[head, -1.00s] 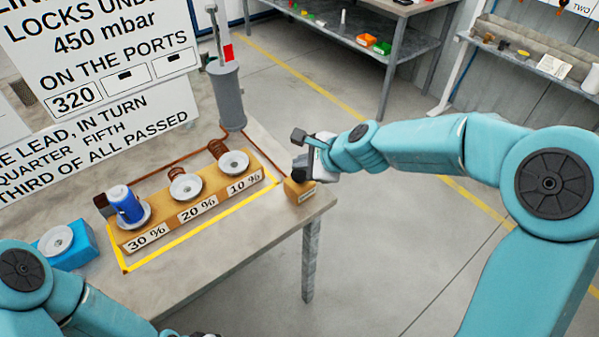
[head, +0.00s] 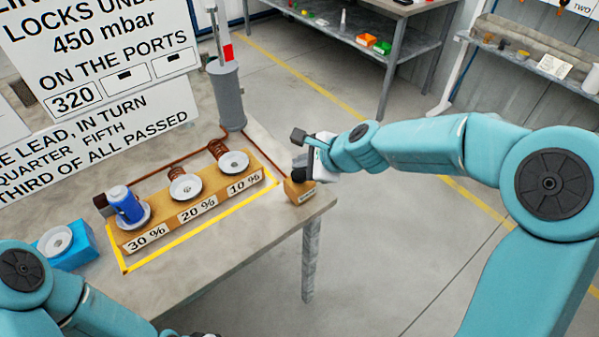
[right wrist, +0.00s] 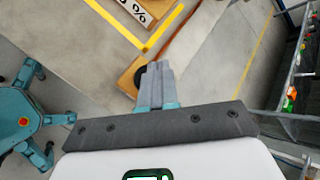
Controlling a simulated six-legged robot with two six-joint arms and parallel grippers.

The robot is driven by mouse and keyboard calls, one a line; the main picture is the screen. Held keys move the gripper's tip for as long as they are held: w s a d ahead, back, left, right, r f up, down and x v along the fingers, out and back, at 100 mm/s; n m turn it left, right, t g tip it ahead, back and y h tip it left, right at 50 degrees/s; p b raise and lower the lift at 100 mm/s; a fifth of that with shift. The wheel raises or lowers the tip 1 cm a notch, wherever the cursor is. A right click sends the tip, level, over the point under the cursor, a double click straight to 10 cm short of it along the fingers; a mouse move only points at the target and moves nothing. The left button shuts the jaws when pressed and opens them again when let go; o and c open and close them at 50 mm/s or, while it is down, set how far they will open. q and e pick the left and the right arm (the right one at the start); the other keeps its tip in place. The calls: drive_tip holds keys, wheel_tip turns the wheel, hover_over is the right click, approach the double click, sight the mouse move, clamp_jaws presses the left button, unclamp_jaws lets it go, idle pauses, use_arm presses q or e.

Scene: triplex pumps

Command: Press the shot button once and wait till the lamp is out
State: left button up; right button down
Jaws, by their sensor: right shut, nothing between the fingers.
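A small orange box (head: 299,191) with a white label stands at the table's right corner. It also shows in the right wrist view (right wrist: 128,78). A black round button (right wrist: 140,76) on it is partly hidden by my right gripper (right wrist: 153,68). The right gripper (head: 298,172) is shut and empty, with its fingertips at the button. I cannot tell whether they touch or press it. I cannot make out a lit lamp. My left arm is at the lower left; only a dark piece of its gripper may show at the bottom edge.
An ochre block (head: 215,208) carries metal ports marked 30 %, 20 % and 10 %; a blue cylinder (head: 125,205) stands on the 30 % port. A blue block (head: 72,253) is at left, and a grey cylinder (head: 229,97) and sign (head: 95,60) stand behind. Floor right of the table is free.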

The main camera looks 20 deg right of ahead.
sight(302, 176)
drive_tip(key=shift+f+b, duration=0.4)
drive_tip(key=shift+f, duration=0.05)
drive_tip(key=shift+f+b, duration=0.7)
drive_tip(key=shift+f, duration=0.05)
idle(0.9)
drive_tip(key=shift+r, duration=0.1)
drive_tip(key=shift+r+p, duration=1.05)
drive_tip(key=shift+p, duration=0.1)
wheel_tip(302, 176, up, 5)
drive_tip(key=p, duration=0.5)
drive_tip(key=shift+r, duration=0.1)
